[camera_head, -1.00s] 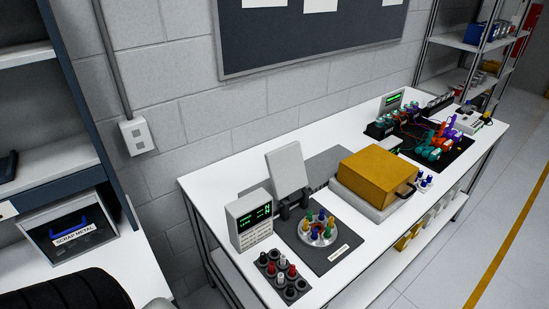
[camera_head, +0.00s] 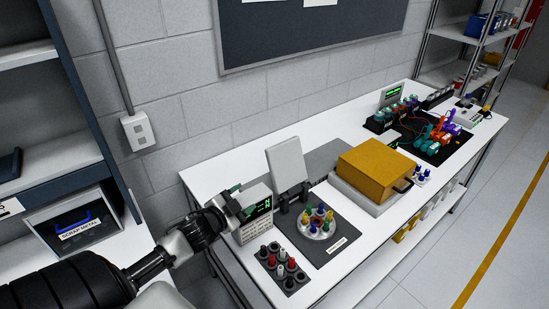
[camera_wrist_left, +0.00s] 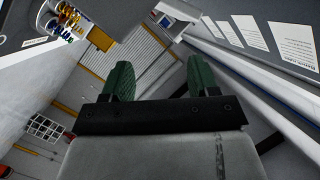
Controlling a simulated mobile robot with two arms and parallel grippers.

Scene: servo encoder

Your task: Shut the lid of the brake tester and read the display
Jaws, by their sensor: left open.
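A yellow box-like cover with a black handle (camera_head: 374,168) sits down on a pale base (camera_head: 352,197) mid-bench. A flat grey panel (camera_head: 287,163) stands upright, leaning back, on a dark hinge-like mount. In front is a round fixture with coloured pegs (camera_head: 316,224). A display unit with green digits (camera_head: 263,207) stands to its left, partly hidden by my left gripper. I cannot tell which of these is the brake tester. My left gripper (camera_head: 238,198) is at the display unit's left edge; its two green fingers are apart and empty in the wrist view (camera_wrist_left: 160,78). My right gripper is out of view.
A black peg rack (camera_head: 284,267) stands at the bench's near end. A second station with coloured parts (camera_head: 437,138) and a small display (camera_head: 393,94) is at the far end. A scrap-metal bin (camera_head: 78,228) sits on the left shelving. The wall is behind the bench.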

